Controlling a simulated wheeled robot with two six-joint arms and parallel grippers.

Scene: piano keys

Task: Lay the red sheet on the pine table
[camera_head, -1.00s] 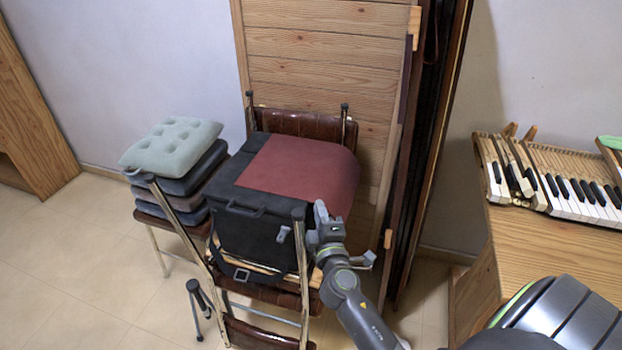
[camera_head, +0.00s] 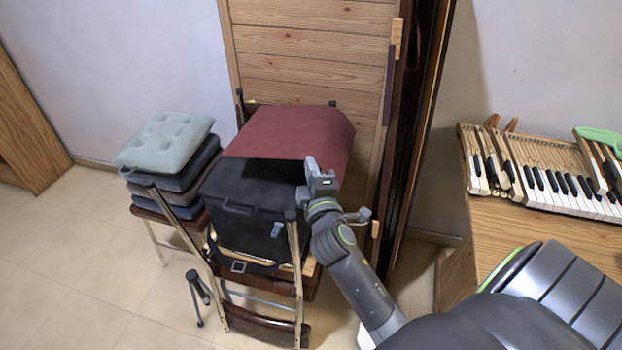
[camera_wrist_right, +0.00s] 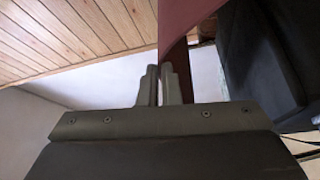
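The red sheet (camera_head: 290,133) lies across the back of the black case (camera_head: 260,195) and hides the chair's back behind it. Its straight front edge crosses the case top. My right gripper (camera_head: 313,168) is at the sheet's front right corner. In the right wrist view its fingers (camera_wrist_right: 160,85) are close together, and the red sheet (camera_wrist_right: 185,14) comes down to their tips; they look shut on its edge, though the contact is partly hidden. The pine table (camera_head: 500,232) stands at the right with piano keys on it. My left gripper is not in view.
A chair with metal legs (camera_head: 294,265) carries the case. Stacked cushions (camera_head: 168,143) stand on a seat at the left. A pine panel (camera_head: 312,50) and dark upright boards (camera_head: 415,150) stand behind. Piano keys (camera_head: 565,183) and a green object (camera_head: 600,138) occupy the table's back part.

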